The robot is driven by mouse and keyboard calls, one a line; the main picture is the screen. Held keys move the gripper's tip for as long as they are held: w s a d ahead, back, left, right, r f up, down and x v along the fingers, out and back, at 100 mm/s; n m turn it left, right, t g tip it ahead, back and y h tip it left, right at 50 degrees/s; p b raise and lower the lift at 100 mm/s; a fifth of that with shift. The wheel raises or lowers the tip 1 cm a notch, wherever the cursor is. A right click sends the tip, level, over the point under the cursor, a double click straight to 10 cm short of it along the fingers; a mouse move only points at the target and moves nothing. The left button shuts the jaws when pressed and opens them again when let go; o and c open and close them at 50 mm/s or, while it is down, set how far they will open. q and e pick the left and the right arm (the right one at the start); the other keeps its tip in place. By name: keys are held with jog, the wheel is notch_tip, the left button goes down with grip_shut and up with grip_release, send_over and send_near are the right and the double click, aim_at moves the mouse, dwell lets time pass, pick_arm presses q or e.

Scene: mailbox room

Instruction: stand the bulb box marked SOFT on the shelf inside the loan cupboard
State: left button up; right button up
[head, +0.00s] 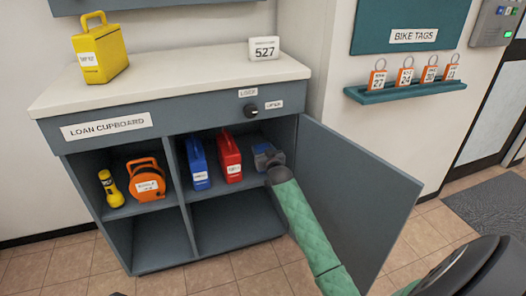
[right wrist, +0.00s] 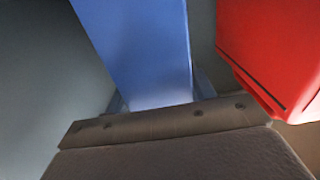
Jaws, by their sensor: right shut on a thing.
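The loan cupboard (head: 95,127) stands open, with its door (head: 355,190) swung out to the right. My right arm reaches into its upper right compartment. My right gripper (head: 270,161) is shut on a small blue box (right wrist: 140,45), which fills the middle of the right wrist view. In the head view the box (head: 262,149) is mostly hidden by the gripper, just right of the red case. It is at about shelf height; I cannot tell whether it touches the shelf. No SOFT marking is readable. My left gripper is not in view.
A blue case (head: 198,165) and a red case (head: 229,159) stand left of my gripper; the red one also shows close in the right wrist view (right wrist: 280,50). A yellow flashlight (head: 110,188) and orange reel (head: 146,181) fill the left compartment. The lower compartments look empty.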

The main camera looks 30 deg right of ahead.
jog(key=o, duration=1)
